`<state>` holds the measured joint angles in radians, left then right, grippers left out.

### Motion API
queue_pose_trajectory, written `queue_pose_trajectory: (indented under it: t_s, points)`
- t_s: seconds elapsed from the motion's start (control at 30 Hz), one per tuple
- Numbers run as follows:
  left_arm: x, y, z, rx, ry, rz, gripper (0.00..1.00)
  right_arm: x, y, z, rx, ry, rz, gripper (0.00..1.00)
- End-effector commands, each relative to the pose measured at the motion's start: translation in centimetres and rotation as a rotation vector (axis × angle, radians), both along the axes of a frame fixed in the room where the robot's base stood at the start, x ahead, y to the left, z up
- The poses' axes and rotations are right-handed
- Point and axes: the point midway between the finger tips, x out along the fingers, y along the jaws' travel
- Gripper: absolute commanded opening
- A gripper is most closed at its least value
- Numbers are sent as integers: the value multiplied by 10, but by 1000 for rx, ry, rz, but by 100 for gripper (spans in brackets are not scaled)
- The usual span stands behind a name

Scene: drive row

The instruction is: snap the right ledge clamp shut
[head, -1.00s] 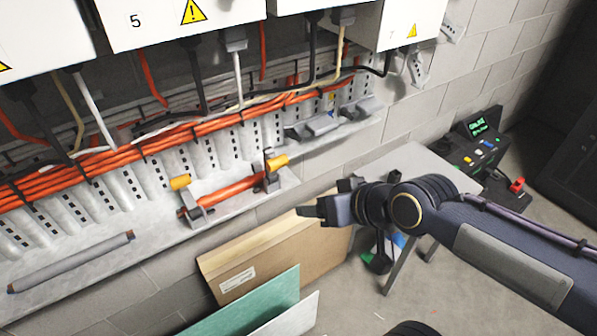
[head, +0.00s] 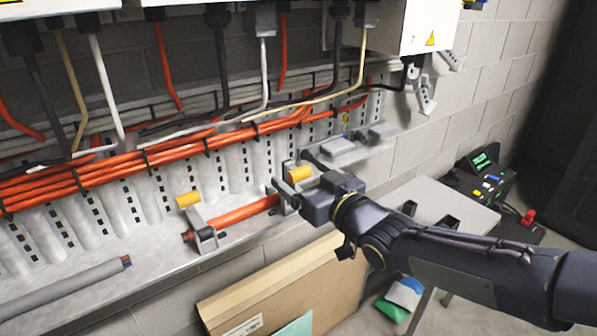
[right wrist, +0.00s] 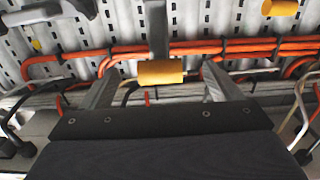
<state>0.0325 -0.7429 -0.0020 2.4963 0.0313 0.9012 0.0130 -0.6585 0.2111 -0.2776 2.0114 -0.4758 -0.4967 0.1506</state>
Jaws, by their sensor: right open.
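The right ledge clamp has a yellow grip (head: 296,174) on a grey arm. It stands at the right end of a short orange cable piece (head: 246,211) on the ledge. My right gripper (head: 303,179) is at this clamp, open, one finger on each side of the yellow grip. In the right wrist view the yellow grip (right wrist: 161,73) sits between the spread fingers of my gripper (right wrist: 161,88), with a gap on both sides. The clamp's base is mostly hidden behind my gripper in the head view. My left gripper is not seen.
A left clamp with a yellow grip (head: 188,199) holds the cable's other end. A grey tube (head: 75,287) lies on the ledge (head: 160,268). Orange cable bundles (head: 150,160) run behind. A cardboard panel (head: 290,285) leans below; a small table (head: 445,200) stands right.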

Motion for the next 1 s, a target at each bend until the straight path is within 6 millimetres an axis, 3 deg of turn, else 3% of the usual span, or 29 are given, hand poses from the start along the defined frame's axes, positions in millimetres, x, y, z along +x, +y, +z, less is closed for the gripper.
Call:
queue_pose_trajectory:
  t_s: [0.23, 0.57, 1.0]
  points:
    - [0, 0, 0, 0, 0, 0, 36, 25, 19, 0, 0, 0, 0, 84]
    - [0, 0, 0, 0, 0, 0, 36, 30, 21, 0, 1, 2, -1, 84]
    - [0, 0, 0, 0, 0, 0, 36, 29, 21, 0, 0, 1, -1, 29]
